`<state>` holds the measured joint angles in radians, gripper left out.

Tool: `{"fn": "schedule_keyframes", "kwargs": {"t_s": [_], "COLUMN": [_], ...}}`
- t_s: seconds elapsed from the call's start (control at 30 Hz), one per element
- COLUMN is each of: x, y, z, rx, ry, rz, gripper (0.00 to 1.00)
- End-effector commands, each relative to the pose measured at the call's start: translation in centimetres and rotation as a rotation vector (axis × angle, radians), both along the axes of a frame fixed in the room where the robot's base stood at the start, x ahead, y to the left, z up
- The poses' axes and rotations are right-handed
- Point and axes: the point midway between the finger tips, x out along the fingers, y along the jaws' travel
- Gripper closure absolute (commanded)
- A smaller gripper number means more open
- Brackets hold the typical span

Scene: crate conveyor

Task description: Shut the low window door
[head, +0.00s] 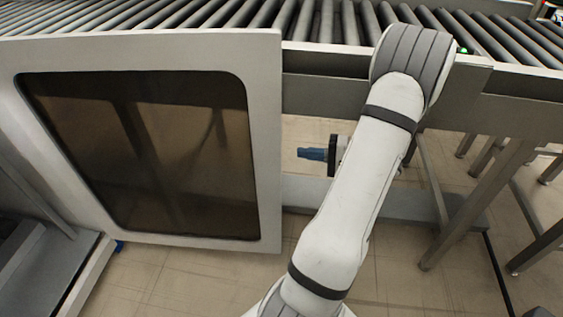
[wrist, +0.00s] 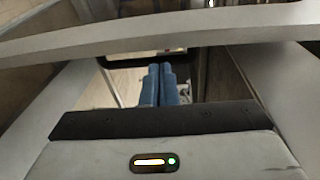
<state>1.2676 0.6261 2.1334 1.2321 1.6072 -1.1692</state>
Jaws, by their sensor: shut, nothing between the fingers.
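The low window door (head: 262,150) is a pale framed panel with a dark tinted pane, at the left of the head view. It stands swung out from the machine body at the lower left, so it is open. My gripper (head: 303,154) has blue fingers and is just right of the door's free edge, below the conveyor. In the wrist view the blue fingers (wrist: 160,72) lie side by side, shut and empty. A pale frame bar (wrist: 160,32) crosses above them there. I cannot tell whether the fingers touch the door.
The roller conveyor (head: 300,20) runs along the top, above the door and my gripper. Grey support legs (head: 478,205) stand at the right. A low grey beam (head: 310,190) lies behind my arm. Tiled floor (head: 180,285) is clear in front of the door.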

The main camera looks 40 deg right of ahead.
Motion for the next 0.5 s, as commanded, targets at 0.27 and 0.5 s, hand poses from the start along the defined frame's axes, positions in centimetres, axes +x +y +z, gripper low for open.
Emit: {"fn": "schedule_keyframes", "kwargs": {"t_s": [0.27,0.5], "x": [-2.0,1.0], "y": [-4.2,-2.7], "z": [-2.9,-2.6], "rx": [0.013,0.013], "ry": [-0.100,-0.099], "rz": [-0.160,-0.164], "gripper": [1.00,1.00]}}
